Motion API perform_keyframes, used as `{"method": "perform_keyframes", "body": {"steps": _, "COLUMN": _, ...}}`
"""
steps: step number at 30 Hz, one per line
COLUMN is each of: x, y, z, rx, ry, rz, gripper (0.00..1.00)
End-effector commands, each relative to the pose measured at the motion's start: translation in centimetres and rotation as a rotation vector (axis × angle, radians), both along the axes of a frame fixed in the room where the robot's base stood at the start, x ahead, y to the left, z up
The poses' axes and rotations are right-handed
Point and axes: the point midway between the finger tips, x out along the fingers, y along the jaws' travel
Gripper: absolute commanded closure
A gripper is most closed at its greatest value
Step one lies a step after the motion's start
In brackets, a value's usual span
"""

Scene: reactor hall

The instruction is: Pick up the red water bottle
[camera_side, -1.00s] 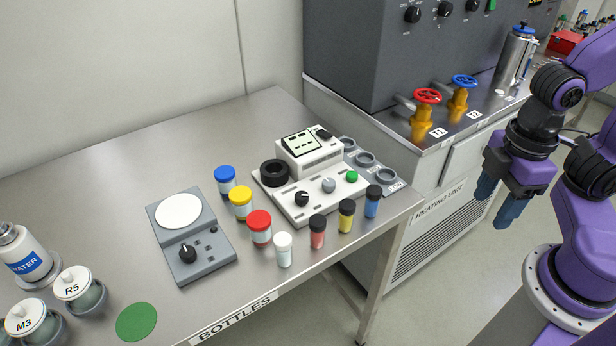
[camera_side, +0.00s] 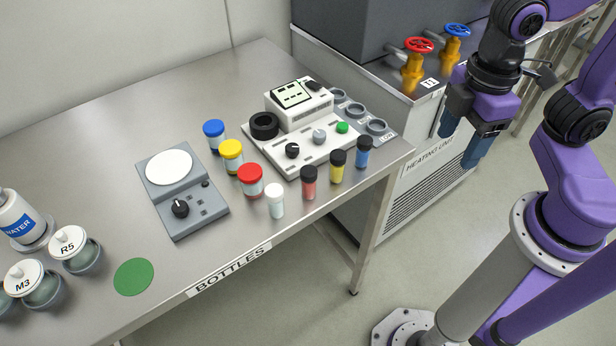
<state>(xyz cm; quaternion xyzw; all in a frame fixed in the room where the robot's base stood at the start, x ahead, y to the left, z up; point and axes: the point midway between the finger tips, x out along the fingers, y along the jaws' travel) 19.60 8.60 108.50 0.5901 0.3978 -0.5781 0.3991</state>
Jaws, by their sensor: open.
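A clear jar with a red cap (camera_side: 250,180) stands upright on the steel table, near the front edge among other bottles. A small vial with red contents and a black cap (camera_side: 309,183) stands to its right. A white bottle with a blue WATER label (camera_side: 20,218) stands at the far left, cut by the picture edge; no bottle here is both red and marked water. My gripper (camera_side: 459,148) is open and empty, its two blue fingers pointing down. It appears right of the table, in front of the heating unit, away from the bottles.
Blue-capped (camera_side: 214,135), yellow-capped (camera_side: 231,158) and white-capped (camera_side: 275,201) bottles stand close around the red-capped jar. A white device (camera_side: 300,135) sits behind the vials, a grey scale-like device (camera_side: 182,192) to the left. Red (camera_side: 418,45) and blue (camera_side: 457,31) valve wheels rise near my arm.

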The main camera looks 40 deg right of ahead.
Motion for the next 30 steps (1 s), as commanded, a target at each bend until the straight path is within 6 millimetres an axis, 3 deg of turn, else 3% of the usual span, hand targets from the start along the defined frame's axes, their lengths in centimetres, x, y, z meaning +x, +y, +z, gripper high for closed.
{"method": "perform_keyframes", "body": {"steps": 9, "x": 7.7, "y": 8.8, "z": 2.5, "rx": -0.057, "ry": -0.001, "rz": 0.248, "gripper": 0.36}}
{"method": "perform_keyframes", "body": {"steps": 18, "x": 13.4, "y": 16.2, "z": 3.8, "rx": -0.109, "ry": 0.011, "rz": 0.465, "gripper": 0.36}}
{"method": "perform_keyframes", "body": {"steps": 24, "x": 15.4, "y": 18.8, "z": 4.0, "rx": -0.13, "ry": 0.021, "rz": 0.548, "gripper": 0.36}}
{"method": "perform_keyframes", "body": {"steps": 30, "x": 15.9, "y": 19.2, "z": 3.3, "rx": -0.137, "ry": 0.026, "rz": 0.57, "gripper": 0.36}}
